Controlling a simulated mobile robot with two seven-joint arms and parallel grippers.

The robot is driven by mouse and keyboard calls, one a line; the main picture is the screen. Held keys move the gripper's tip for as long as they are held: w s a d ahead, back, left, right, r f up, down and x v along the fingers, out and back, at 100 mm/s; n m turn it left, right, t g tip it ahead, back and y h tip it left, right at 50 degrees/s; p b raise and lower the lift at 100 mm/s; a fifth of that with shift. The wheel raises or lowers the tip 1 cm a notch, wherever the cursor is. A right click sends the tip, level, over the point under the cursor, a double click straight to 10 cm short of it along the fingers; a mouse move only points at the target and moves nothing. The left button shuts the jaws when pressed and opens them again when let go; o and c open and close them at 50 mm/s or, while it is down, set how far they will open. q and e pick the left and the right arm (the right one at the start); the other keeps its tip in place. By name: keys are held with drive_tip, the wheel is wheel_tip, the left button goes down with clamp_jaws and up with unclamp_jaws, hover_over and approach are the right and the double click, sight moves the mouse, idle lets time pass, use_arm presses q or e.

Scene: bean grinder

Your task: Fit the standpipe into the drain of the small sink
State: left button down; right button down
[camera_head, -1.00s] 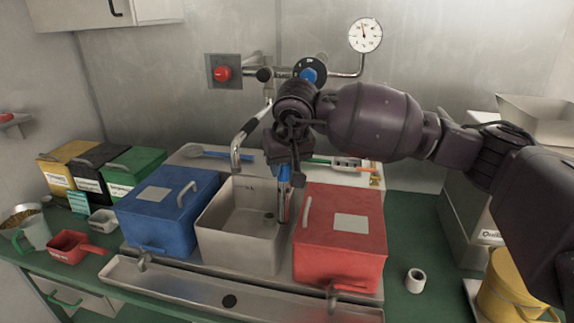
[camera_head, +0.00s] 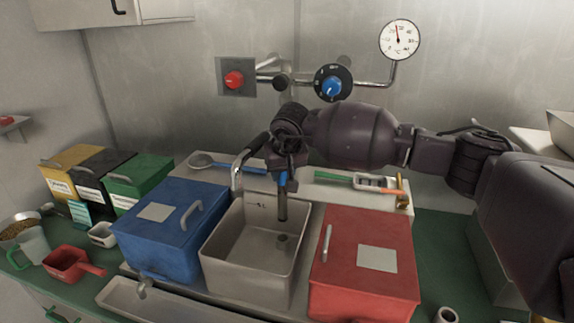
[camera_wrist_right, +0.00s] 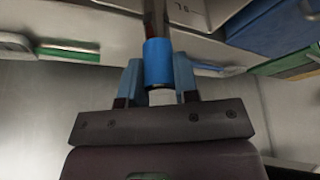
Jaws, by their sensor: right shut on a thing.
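The standpipe (camera_head: 283,207) is a grey tube with a blue collar. My right gripper (camera_head: 283,180) is shut on it near its top and holds it upright over the back part of the small sink. The blue collar (camera_wrist_right: 158,63) shows between the fingers in the right wrist view. The small sink (camera_head: 222,252) is a grey open basin between a blue and a red box. Its drain (camera_head: 281,238) is a dark round spot on the floor, below the pipe's lower end in the picture. The gap between them is hard to judge. My left gripper is not in view.
The lidded blue box (camera_head: 160,235) and red box (camera_head: 362,285) flank the sink closely. The faucet spout (camera_head: 238,178) hangs at the sink's back left. Blue and red knobs and a dial gauge (camera_head: 399,40) are on the wall behind.

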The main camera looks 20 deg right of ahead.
sight(282, 190)
idle(0.5)
drive_tip(key=shift+f+b, duration=0.95)
drive_tip(key=shift+f, duration=0.25)
drive_tip(key=shift+f+b, duration=0.7)
drive_tip(key=shift+f, duration=1)
drive_tip(key=shift+b, duration=0.35)
